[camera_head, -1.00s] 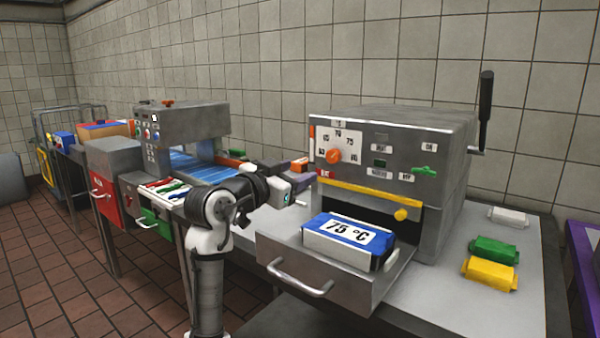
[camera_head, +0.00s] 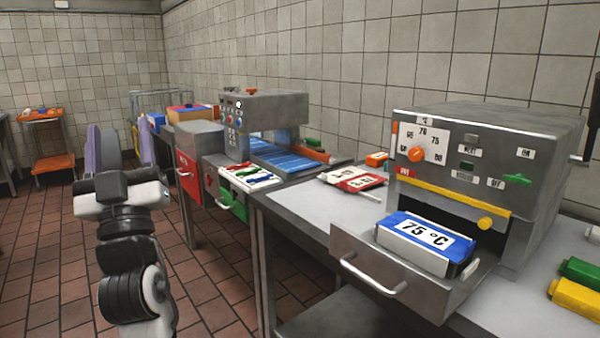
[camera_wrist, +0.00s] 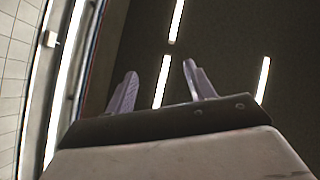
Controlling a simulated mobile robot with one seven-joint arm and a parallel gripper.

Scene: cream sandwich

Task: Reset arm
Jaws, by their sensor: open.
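My gripper (camera_head: 102,150) points up at the left of the head view, over the tiled floor and apart from the tables. Its two purple-grey fingers stand apart with nothing between them. The wrist view also shows the open, empty fingers (camera_wrist: 158,88) against a dark ceiling with bright strip lights. My arm rises from the bottom left of the head view and is clear of all objects.
A grey machine (camera_head: 480,160) at the right has its drawer (camera_head: 375,262) pulled out, holding a blue-and-white block marked 75 °C (camera_head: 425,240). A conveyor machine (camera_head: 265,115) stands further back. An orange cart (camera_head: 50,150) stands at the far left. Brown floor (camera_head: 50,250) is open.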

